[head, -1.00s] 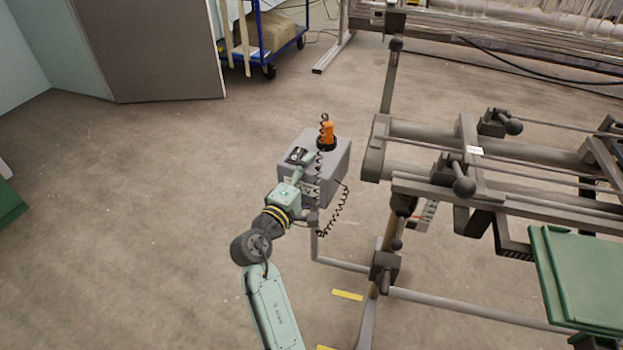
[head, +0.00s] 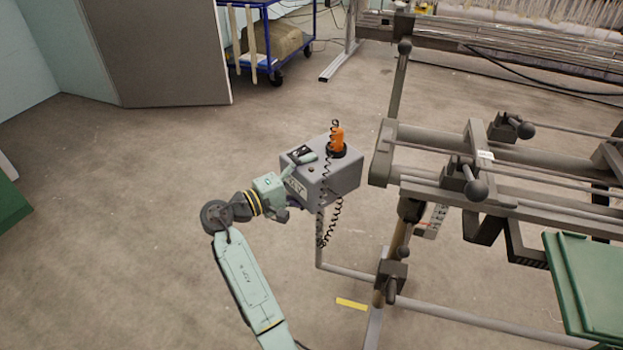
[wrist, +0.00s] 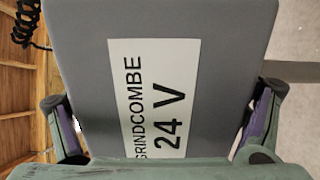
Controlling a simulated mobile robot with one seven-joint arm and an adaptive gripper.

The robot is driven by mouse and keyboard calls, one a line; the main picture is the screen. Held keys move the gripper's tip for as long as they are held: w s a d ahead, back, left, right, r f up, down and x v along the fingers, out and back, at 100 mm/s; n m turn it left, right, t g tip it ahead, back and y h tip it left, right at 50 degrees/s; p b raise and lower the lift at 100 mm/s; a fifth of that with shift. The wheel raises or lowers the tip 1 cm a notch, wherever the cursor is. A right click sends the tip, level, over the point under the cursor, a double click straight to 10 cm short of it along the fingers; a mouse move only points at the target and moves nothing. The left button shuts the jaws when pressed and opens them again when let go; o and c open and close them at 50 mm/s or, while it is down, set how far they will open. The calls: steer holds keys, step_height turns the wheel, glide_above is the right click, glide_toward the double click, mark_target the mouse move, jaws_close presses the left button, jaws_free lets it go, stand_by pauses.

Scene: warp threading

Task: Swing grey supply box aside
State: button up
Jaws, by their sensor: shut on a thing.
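The grey supply box (head: 341,183) sits on an upright grey tube (head: 319,256), left of the machine frame. An orange tool (head: 337,138) in a black ring stands on its top, and black coiled cords (head: 334,222) hang down beside it. My gripper (head: 291,194) is at the box's left, label-bearing side. In the wrist view, the box (wrist: 75,60) fills most of the picture, with a white label (wrist: 160,95) reading "GRINDCOMBE 24 V". My gripper (wrist: 162,110) is shut on the box, one finger at each side. The finger contacts are partly hidden.
The machine frame (head: 440,195) with bars and knobs stands close to the right of the box. A green panel (head: 590,280) is at lower right. A blue trolley (head: 275,65) and grey partition (head: 160,50) stand behind. The floor to the left is open.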

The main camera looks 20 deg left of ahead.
steer(key=shift+w+r+m+g+h, duration=0.2)
steer(key=shift+m+g+h, duration=0.2)
steer(key=shift+h, duration=0.1)
steer(key=o, duration=1.4)
steer(key=shift+d, duration=0.1)
steer(key=shift+o, duration=0.2)
steer(key=shift+f, duration=0.1)
steer(key=v, duration=1.2)
